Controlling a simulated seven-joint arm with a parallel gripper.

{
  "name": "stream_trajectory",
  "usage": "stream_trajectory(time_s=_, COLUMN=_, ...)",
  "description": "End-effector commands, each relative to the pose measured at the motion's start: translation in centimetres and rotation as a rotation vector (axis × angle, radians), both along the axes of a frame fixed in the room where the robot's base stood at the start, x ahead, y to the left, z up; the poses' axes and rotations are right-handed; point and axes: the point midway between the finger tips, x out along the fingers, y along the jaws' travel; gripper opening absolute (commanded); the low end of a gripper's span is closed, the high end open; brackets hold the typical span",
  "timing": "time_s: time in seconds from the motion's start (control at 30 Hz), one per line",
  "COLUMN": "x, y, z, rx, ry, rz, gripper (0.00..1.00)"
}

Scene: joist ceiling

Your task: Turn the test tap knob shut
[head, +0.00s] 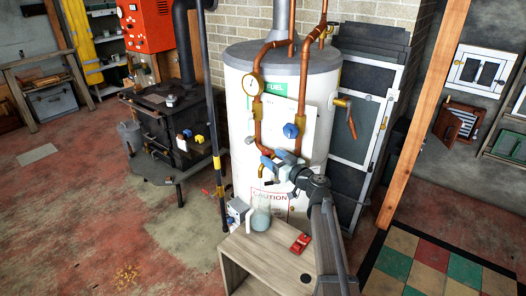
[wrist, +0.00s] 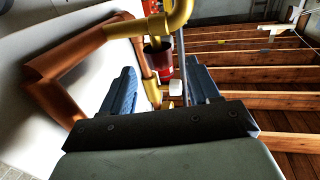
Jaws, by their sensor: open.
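The white tank (head: 290,90) stands mid-scene with copper pipes and brass fittings on its front. My gripper (head: 268,168) is at the tank's lower front, beside a small brass spout (head: 261,172). In the wrist view my gripper (wrist: 162,95) is open, its two blue fingers apart. A small pale block (wrist: 176,87) shows in line with the gap; whether it is the test tap knob I cannot tell. A brass bend (wrist: 178,18) and a copper pipe (wrist: 60,70) lie just beyond. The knob is not clearly seen, perhaps hidden by the gripper in the head view.
A wooden stand (head: 262,262) below holds a glass flask (head: 261,218) and a red object (head: 300,243). A black stove (head: 165,130) stands left.

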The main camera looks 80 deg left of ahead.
Motion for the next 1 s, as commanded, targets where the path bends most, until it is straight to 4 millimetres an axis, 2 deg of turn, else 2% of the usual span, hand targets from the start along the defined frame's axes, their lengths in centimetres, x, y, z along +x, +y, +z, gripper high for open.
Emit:
stream_trajectory(time_s=0.03, x=-0.5, y=1.1, z=0.0, rx=0.000, ry=0.000, rz=0.001, gripper=0.61)
stream_trajectory(time_s=0.1, x=-1.1, y=2.1, z=0.0, rx=0.000, ry=0.000, rz=0.002, gripper=0.61)
stream_trajectory(time_s=0.3, x=-2.4, y=4.1, z=0.0, rx=0.000, ry=0.000, rz=0.000, gripper=0.61)
stream_trajectory(time_s=0.5, x=-3.1, y=5.0, z=0.0, rx=0.000, ry=0.000, rz=0.000, gripper=0.61)
stream_trajectory(time_s=0.83, x=-3.2, y=5.1, z=0.0, rx=0.000, ry=0.000, rz=0.000, gripper=0.61)
stream_trajectory(time_s=1.0, x=-3.1, y=5.1, z=0.0, rx=0.000, ry=0.000, rz=0.000, gripper=0.45)
